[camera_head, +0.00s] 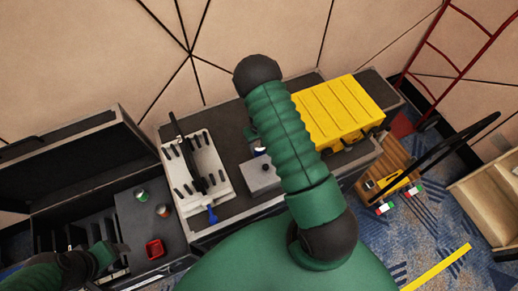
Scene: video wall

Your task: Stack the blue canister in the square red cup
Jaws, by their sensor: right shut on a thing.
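The square red cup (155,249) stands on the dark grey top at the lower left, with its opening up. My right arm crosses the middle of the view and hides most of its own forearm. My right gripper (255,143) shows only in part at the arm's left edge. It is shut on a small blue and white thing, apparently the blue canister (261,152), above a small grey box. My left gripper (121,248) is at the lower left, just left of the red cup; its fingers are too small to read.
A green-and-white canister (141,196) and an orange-topped one (163,211) stand behind the cup. A white panel (196,176) with black pegs lies between cup and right gripper. The grey box (262,176) and a yellow case (338,112) are near my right arm. An open black case (65,160) is left.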

